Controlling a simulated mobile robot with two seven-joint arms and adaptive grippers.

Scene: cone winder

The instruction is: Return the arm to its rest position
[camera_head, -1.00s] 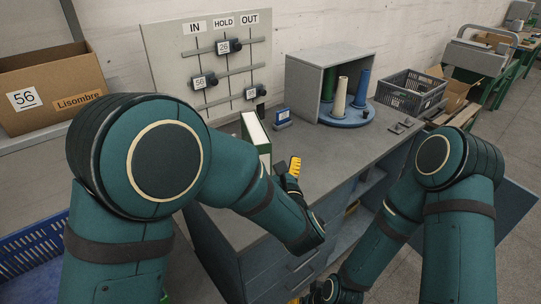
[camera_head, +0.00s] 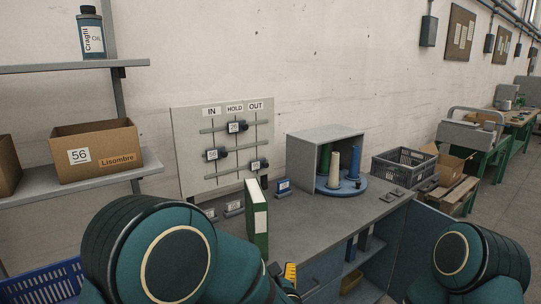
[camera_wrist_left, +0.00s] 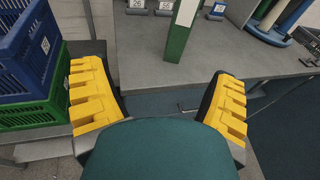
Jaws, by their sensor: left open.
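My left gripper (camera_wrist_left: 158,105) is open in the left wrist view, its two yellow-padded fingers wide apart with nothing between them. In the head view only a yellow fingertip (camera_head: 290,272) of it shows at the bottom, in front of the bench's front edge. My left arm (camera_head: 160,255) fills the bottom left of the head view. Part of my right arm (camera_head: 465,265) shows at the bottom right; its gripper is out of frame. A green and white binder (camera_head: 257,215) stands upright on the grey bench (camera_head: 315,225), beyond the left gripper and apart from it.
A board (camera_head: 195,140) marked IN, HOLD and OUT stands behind the bench. A grey open box (camera_head: 300,160) and a blue round tray (camera_head: 352,190) with cones stand on the bench. Blue and green crates (camera_wrist_left: 30,60) stack at left in the wrist view. The bench's front middle is clear.

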